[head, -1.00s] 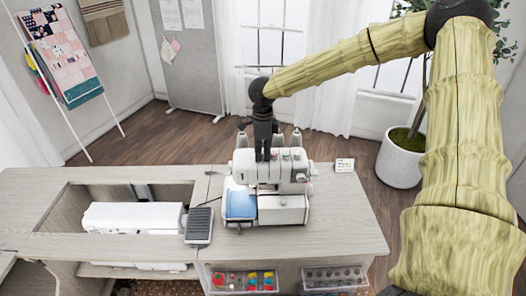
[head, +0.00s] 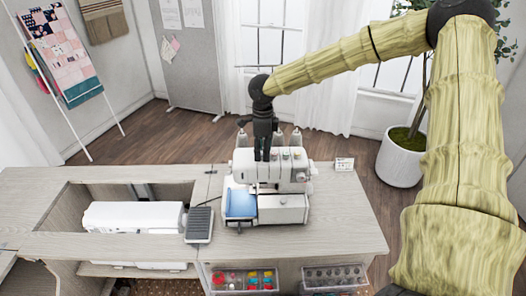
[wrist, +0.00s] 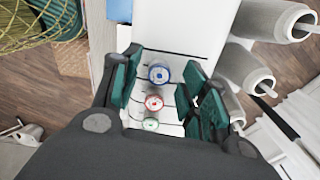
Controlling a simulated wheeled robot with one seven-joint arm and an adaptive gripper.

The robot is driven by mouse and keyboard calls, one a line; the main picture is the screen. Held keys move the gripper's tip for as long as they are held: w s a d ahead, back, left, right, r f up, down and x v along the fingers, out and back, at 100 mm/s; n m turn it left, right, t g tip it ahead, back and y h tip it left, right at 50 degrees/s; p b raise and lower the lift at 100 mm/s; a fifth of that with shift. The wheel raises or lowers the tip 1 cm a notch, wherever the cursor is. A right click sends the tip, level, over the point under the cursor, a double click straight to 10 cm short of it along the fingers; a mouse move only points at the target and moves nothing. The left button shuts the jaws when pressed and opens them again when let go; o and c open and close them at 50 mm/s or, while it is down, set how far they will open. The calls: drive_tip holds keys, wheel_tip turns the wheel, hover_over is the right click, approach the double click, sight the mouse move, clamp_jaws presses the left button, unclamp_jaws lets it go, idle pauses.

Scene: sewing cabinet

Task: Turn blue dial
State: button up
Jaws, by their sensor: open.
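The blue dial (wrist: 159,73) is on the white face of the serger sewing machine (head: 283,207). In the wrist view it sits between the two teal pads of my gripper (wrist: 157,82), with a gap on both sides. My gripper is open and empty. In the head view my gripper (head: 263,155) points down at the upper left front of the machine, and I cannot make out the blue dial there. A red dial (wrist: 154,102) and a green dial (wrist: 151,124) line up below the blue one in the wrist view.
Pale thread cones (wrist: 247,68) stand close to the right finger in the wrist view. A foot pedal (head: 199,225) lies left of the machine on the table (head: 345,225). A small card (head: 344,164) stands at the back right. The table's right side is mostly clear.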

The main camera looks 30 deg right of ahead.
wheel_tip(320, 180, up, 11)
drive_tip(key=shift+r, duration=0.2)
idle(0.3)
